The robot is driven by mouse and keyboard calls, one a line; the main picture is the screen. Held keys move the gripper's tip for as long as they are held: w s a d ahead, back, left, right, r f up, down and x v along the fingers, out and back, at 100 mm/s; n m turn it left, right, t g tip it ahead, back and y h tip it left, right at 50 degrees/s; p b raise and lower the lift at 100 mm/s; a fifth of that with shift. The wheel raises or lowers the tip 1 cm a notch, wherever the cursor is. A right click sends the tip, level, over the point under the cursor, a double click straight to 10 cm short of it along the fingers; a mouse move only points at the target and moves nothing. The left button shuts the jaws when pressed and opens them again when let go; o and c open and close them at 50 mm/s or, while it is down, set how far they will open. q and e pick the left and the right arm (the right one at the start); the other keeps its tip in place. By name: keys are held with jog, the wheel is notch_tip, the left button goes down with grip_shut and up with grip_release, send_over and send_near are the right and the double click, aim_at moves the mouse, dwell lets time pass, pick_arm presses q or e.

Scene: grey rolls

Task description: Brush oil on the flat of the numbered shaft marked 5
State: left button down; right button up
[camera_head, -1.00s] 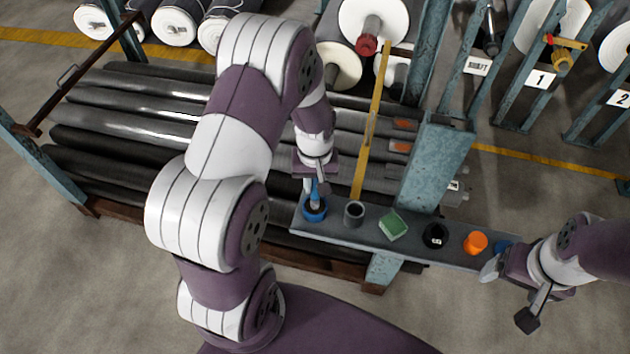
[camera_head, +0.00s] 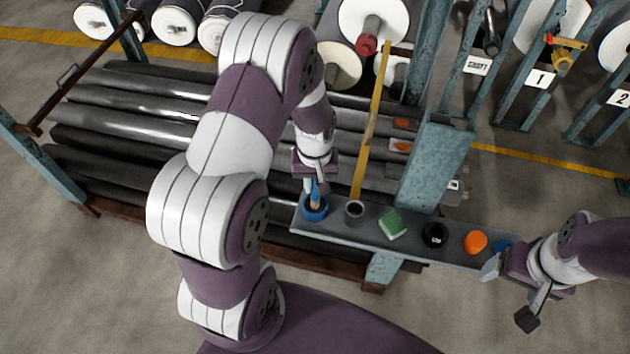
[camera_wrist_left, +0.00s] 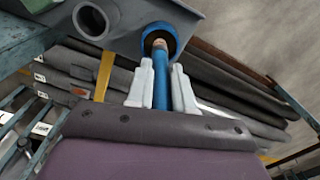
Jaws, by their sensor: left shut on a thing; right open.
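My left gripper (camera_head: 315,180) is shut on the blue handle of a brush (camera_wrist_left: 161,85), which stands upright with its lower end in a blue pot (camera_head: 314,210) at the left end of a grey shelf. The pot also shows in the left wrist view (camera_wrist_left: 158,31), around the brush. The brush tip is hidden inside it. My right gripper (camera_head: 507,292) is open and empty at the shelf's right end. Several dark rolls or shafts (camera_head: 130,112) lie stacked behind the left arm; small tags (camera_head: 455,185) show on some right ends, too small to read.
The shelf (camera_head: 365,237) also holds a grey cup (camera_head: 354,211), a green block (camera_head: 393,225), a black item (camera_head: 435,235) and an orange item (camera_head: 475,242). A blue-green post (camera_head: 435,165) and a yellow bar (camera_head: 371,125) rise behind it. Racks numbered 1 (camera_head: 541,79) and 2 (camera_head: 622,98) stand at right.

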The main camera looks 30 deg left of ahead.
pick_arm(q)
jog(key=shift+s+f, duration=0.1)
notch_tip(320, 180, up, 7)
jog(key=p, duration=0.6)
jog(key=shift+p, duration=0.4)
